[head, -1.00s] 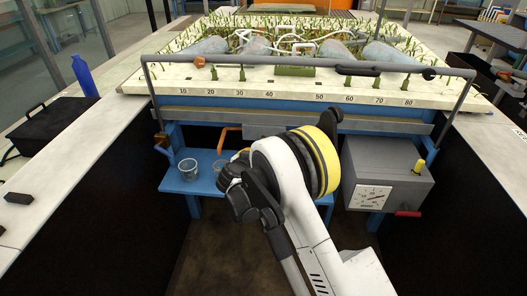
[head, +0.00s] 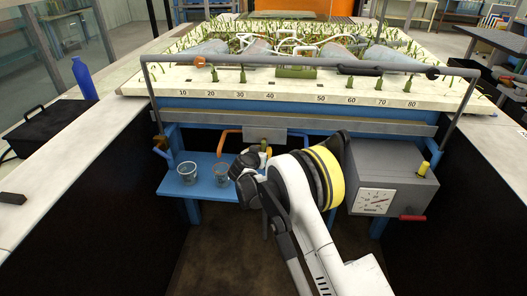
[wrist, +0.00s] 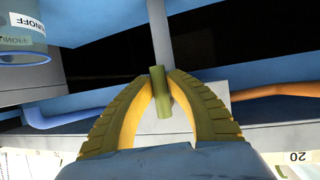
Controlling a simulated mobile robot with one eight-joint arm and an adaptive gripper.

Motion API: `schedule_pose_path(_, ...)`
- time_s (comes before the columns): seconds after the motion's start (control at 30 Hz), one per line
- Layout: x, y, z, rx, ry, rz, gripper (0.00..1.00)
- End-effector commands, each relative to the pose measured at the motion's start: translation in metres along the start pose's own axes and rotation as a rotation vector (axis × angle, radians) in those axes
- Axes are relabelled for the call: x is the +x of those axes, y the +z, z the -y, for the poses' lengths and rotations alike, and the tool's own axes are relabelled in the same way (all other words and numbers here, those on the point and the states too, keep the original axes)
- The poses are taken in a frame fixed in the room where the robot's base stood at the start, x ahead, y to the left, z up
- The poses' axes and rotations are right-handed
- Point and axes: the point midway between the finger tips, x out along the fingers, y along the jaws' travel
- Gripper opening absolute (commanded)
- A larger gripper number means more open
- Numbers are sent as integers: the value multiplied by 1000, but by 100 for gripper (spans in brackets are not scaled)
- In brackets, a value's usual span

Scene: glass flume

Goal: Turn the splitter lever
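The splitter lever shows in the wrist view as a grey rod (wrist: 160,32) with a green cylindrical grip (wrist: 162,100). In the head view the green grip (head: 264,145) shows just above my gripper, in front of a grey plate under the flume's front edge. My gripper's yellow ribbed fingers (wrist: 164,76) lie on both sides of the grip and appear shut on it, with their tips close against it.
Two clear cups (head: 187,173) (head: 220,174) stand on the blue shelf (head: 204,192), left of my wrist. A grey box with a dial (head: 402,173) stands close to the right of my arm.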

Motion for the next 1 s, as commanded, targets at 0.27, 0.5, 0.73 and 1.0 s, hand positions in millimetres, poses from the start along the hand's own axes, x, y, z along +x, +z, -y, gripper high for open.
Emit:
schedule_pose_path(0.27,0,0,0,-11,5,-2,0)
schedule_pose_path(0.5,1,0,-3,-97,41,-21,0)
schedule_pose_path(0.73,1,-1,-8,-250,105,-54,0)
schedule_pose_path(1.0,1,-4,-13,-423,177,-91,0)
